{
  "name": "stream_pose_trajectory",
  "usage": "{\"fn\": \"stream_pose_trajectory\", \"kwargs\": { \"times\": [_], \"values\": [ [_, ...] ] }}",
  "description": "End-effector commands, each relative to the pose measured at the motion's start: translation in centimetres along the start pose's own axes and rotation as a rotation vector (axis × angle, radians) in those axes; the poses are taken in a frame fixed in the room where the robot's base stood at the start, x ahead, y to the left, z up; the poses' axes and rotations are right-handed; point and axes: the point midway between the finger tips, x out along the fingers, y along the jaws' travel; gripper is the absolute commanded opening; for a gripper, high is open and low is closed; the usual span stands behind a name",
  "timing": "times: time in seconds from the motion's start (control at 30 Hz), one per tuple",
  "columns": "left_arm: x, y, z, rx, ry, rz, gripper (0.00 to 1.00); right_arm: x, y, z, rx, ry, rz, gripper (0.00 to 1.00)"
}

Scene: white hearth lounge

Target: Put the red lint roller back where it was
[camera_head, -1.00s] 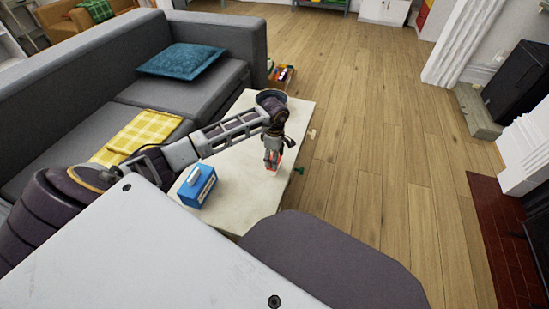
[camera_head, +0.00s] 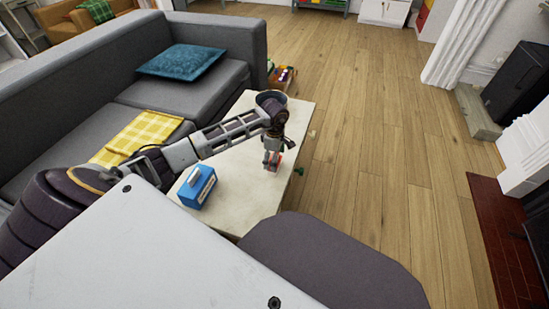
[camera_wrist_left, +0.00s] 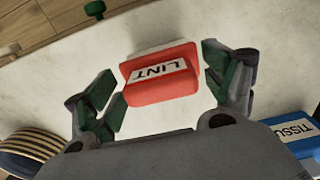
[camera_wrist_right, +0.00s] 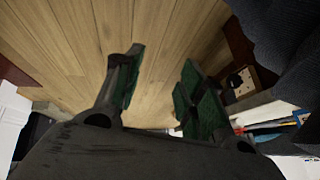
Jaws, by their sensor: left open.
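The red lint roller (camera_head: 276,168) is on the pale table (camera_head: 237,213), mostly hidden by my left gripper (camera_head: 271,161) in the head view. In the left wrist view the lint roller (camera_wrist_left: 160,85) shows a red body, a whitish edge and a white label reading LINT. It lies between the spread green-padded fingers of my left gripper (camera_wrist_left: 163,88). A gap shows on both sides, so the jaws are open around it; whether it touches the tabletop is hard to tell. My right gripper (camera_wrist_right: 160,88) is open and empty, with wooden floor behind it.
A blue tissue box (camera_head: 197,187) stands on the table near the left gripper. A striped round object (camera_wrist_left: 30,150) is at the left wrist view's lower left. A green knob (camera_head: 299,170) sticks out by the table's edge. A grey sofa (camera_head: 190,95) stands behind; floor at right is clear.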

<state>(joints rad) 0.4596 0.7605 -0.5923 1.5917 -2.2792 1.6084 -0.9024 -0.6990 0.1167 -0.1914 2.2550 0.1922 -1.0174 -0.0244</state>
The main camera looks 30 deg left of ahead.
Motion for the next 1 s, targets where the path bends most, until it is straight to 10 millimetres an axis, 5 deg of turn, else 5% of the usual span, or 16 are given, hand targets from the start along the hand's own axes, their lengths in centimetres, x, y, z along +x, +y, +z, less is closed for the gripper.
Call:
{"fn": "stream_pose_trajectory", "kwargs": {
  "times": [0.27, 1.0],
  "values": [
    [-1.2, 0.0, 0.0, 0.0, 0.0, 0.001, 0.84, -0.6, 0.0, 0.1, -0.004, -0.022, 0.006, 0.4],
    [-11.2, 0.1, 0.0, 0.0, 0.0, 0.001, 0.84, -6.7, 0.0, -2.8, -0.05, -0.124, 0.065, 0.4]
  ]
}}
